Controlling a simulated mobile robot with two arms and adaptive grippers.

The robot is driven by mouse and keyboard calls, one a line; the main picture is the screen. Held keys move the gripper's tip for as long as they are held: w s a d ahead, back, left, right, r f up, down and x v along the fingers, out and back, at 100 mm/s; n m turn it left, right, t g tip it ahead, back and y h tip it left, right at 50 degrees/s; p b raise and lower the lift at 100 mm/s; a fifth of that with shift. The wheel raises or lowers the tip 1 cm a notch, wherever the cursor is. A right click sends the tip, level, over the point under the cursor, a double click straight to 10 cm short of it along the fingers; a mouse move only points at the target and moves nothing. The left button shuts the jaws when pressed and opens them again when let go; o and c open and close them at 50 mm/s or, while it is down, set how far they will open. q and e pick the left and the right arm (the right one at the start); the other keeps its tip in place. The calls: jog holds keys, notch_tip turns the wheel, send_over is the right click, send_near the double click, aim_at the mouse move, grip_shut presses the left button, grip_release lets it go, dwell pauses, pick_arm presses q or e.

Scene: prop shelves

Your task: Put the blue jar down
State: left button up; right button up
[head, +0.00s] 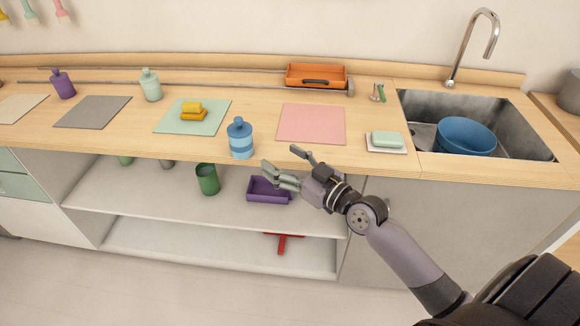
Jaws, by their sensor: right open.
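The blue jar (240,141), with a lighter blue band and a knobbed lid, stands upright on the front edge of the wooden counter, just in front of the green mat. My right gripper (281,159) is open and empty, with its fingers pointing left. In the picture it is to the right of the jar and a little lower, apart from it, in front of the counter edge. My left gripper does not show.
On the counter (375,165) are a green mat (171,121) with yellow blocks, a pink mat (312,124), a grey mat (92,112), and a soap dish (385,147). A sink (541,151) holds a blue bowl (466,136). Below, a shelf holds a green cup (207,180) and purple tray (267,197).

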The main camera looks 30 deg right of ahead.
jog(key=shift+v, duration=0.85)
